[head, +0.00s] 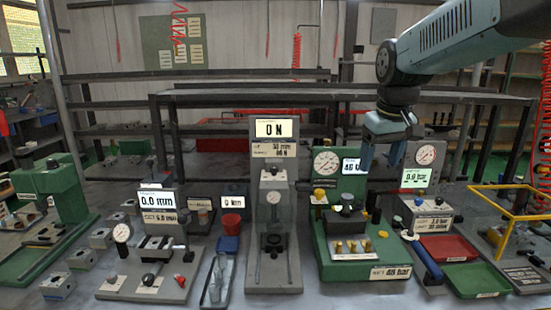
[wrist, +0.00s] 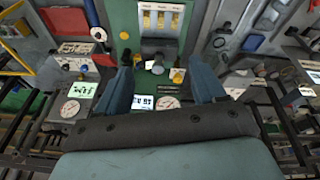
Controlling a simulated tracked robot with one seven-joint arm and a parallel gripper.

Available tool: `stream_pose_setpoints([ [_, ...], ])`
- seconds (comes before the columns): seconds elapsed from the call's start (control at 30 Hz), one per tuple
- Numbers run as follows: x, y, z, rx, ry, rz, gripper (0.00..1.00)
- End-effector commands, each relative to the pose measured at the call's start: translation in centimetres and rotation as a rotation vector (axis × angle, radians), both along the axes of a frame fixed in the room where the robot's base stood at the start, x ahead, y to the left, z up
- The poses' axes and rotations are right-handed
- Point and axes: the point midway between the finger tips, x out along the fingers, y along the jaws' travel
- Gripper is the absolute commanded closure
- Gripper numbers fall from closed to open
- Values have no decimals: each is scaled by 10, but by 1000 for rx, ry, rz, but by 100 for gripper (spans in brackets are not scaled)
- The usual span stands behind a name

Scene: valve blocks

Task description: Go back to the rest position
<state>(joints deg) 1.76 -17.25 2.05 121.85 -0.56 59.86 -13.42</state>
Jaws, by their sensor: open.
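My gripper (head: 382,158) hangs in the air at the right of the head view, fingers pointing down. It is open, with nothing between the fingers. It is above and behind the right part of the green press station (head: 355,260), beside its round gauge (head: 327,162). In the wrist view my gripper (wrist: 162,82) shows two blue-grey fingers spread apart, with the station's black-topped block (wrist: 158,47) and gauge beyond them. I cannot tell the exact gap to the station.
A grey station with a 0 N display (head: 270,129) stands mid-bench. A dial-gauge station (head: 150,270) is left. Red (head: 448,247) and green trays (head: 477,279) and a yellow frame (head: 503,238) are right. Dark shelving (head: 250,98) runs behind. Air above the left bench is free.

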Motion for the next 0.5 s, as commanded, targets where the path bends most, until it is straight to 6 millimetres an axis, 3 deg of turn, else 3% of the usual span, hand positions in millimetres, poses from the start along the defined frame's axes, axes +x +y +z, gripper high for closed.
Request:
stream_pose_setpoints([
  [0.1,-34,0,-1,13,-45,-40,31],
  [0.5,-128,-2,-28,78,-179,-176,31],
])
